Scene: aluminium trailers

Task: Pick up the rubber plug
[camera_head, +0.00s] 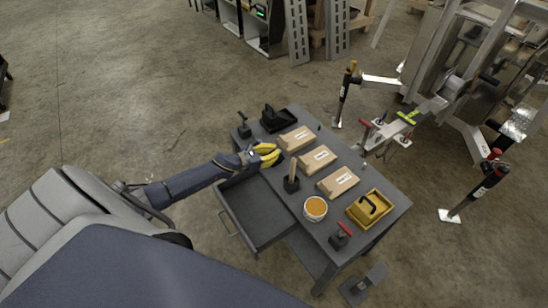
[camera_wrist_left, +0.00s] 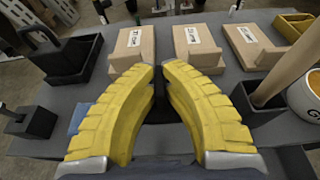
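My left gripper (camera_head: 277,151) reaches over the left edge of the grey table (camera_head: 378,240). Its two yellow fingers (camera_wrist_left: 159,68) curve toward each other, with a narrow gap at the tips. A dark shape (camera_wrist_left: 158,106) shows between and below the fingers in the left wrist view. A dark patch also lies beside the fingertips in the head view. I cannot tell whether this is the rubber plug or whether the fingers grip it. No other thing is clearly a rubber plug. My right gripper is in neither view.
Cardboard boxes (camera_head: 317,160) stand in a row beyond the gripper. A black caddy (camera_head: 277,119) is behind, a wooden-handled tool in a black holder (camera_head: 291,182) to the right. A white tub (camera_head: 315,208) and yellow tray (camera_head: 369,208) are farther right. An open drawer (camera_head: 262,213) juts out in front.

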